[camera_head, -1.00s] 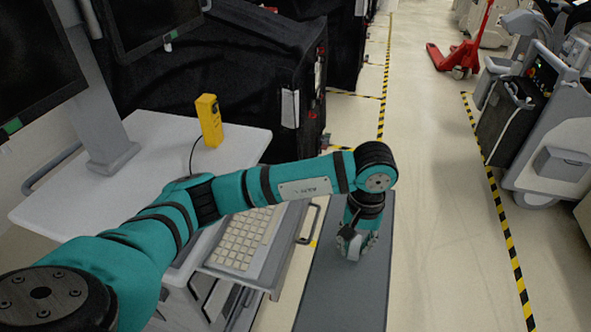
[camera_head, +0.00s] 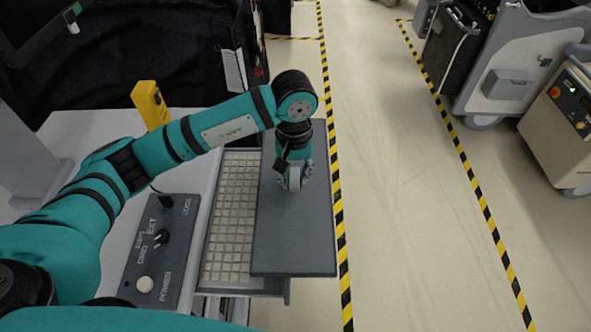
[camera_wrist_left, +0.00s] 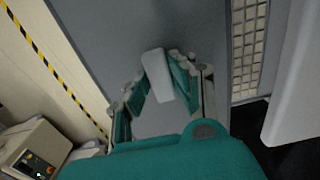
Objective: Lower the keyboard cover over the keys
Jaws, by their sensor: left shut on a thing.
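The keyboard cover (camera_head: 293,240) is a long dark grey panel along the right side of the keyboard (camera_head: 230,220). The rows of pale keys show uncovered in the head view. The cover's near edge looks roughly level, and its exact tilt is hard to tell. My left gripper (camera_head: 294,182) is over the cover, its fingers closed around a small light grey handle (camera_wrist_left: 157,75). In the left wrist view, the cover (camera_wrist_left: 105,35) lies behind the fingers and the keys (camera_wrist_left: 246,45) show to the right. My forearm hides the far left of the keyboard area. My right gripper is not in view.
A control panel (camera_head: 160,255) with knobs sits left of the keyboard. A yellow device (camera_head: 150,104) stands on the white cart top (camera_head: 90,125). Black-draped carts are behind. The floor to the right is clear, crossed by striped tape, with grey machines (camera_head: 505,75) beyond.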

